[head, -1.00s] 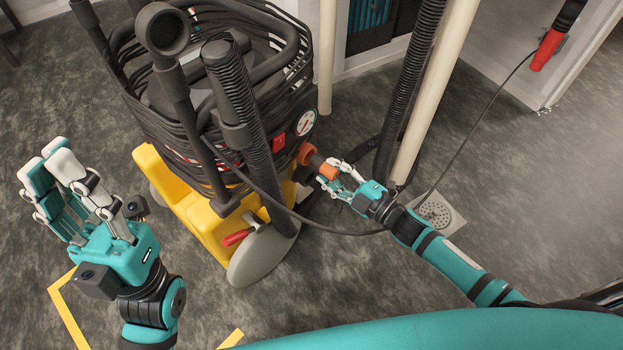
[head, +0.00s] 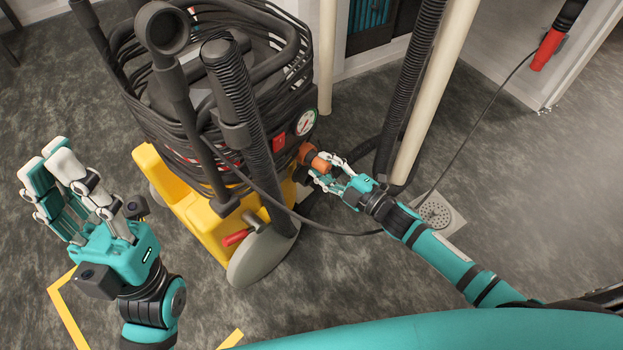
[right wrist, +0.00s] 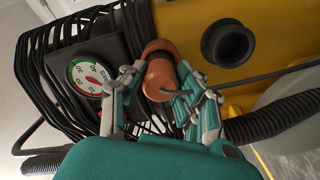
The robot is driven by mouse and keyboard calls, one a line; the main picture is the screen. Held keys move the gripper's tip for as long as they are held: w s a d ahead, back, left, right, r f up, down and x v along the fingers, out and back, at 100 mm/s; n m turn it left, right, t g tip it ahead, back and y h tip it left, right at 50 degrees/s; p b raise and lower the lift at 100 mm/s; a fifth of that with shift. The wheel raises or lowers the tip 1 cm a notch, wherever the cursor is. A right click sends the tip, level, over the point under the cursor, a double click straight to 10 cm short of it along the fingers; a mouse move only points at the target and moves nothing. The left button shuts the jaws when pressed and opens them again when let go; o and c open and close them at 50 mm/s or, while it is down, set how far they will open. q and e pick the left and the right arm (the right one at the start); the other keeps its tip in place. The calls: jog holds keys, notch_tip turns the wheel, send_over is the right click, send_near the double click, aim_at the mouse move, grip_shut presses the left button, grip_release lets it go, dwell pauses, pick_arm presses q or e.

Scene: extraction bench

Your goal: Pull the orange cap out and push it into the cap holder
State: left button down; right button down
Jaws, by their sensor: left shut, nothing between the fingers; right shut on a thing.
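The orange cap (head: 320,163) is a short cylinder beside the machine's gauge. My right gripper (head: 326,172) is shut on it. In the right wrist view the cap (right wrist: 160,80) sits between the fingers of the right gripper (right wrist: 163,92). Directly behind it is an orange round fitting (head: 307,153) on the machine; the cap seems to be against it or very close, and I cannot tell if they touch. Which part is the cap holder is not clear to me. My left gripper (head: 48,165) is shut and empty, raised at the far left.
The machine (head: 185,215) has a yellow base, a wound black cable, hoses and a gauge (head: 306,122). In the right wrist view a dark round port (right wrist: 228,43) shows on its yellow body. A cream pole (head: 430,100) and black hose stand near my right gripper. A cable crosses below it.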

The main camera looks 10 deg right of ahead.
jog(key=shift+w+a, duration=0.4)
jog(key=shift+w, duration=0.15)
jog(key=c, duration=0.9)
grip_release()
jog(key=v, duration=1.2)
